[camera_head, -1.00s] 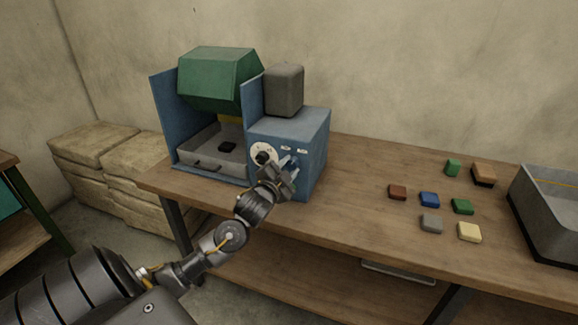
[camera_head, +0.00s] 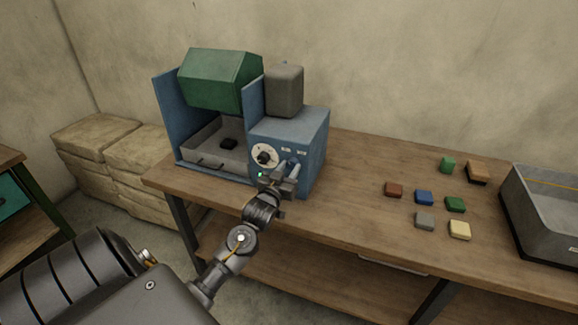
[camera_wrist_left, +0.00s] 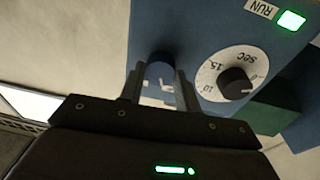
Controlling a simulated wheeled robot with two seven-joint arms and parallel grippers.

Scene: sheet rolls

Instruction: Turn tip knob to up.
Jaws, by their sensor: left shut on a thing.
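The blue machine (camera_head: 290,135) stands on the workbench, its front panel facing me. My left gripper (camera_head: 285,170) is at the right part of that panel, right of the white timer dial (camera_head: 263,156). In the left wrist view the two fingers of my left gripper (camera_wrist_left: 158,92) are shut around a rounded blue knob (camera_wrist_left: 160,70). The fingers and wrist hide much of the knob, and I cannot read its setting. The dial, marked "sec", has a black knob (camera_wrist_left: 235,82). My right gripper is not in view.
A green light (camera_wrist_left: 291,20) glows beside the label "RUN". A tray (camera_head: 200,150) sits in the machine under a green hood (camera_head: 220,80). Several small coloured blocks (camera_head: 424,197) and a grey bin (camera_head: 545,215) are at the right of the bench (camera_head: 350,190).

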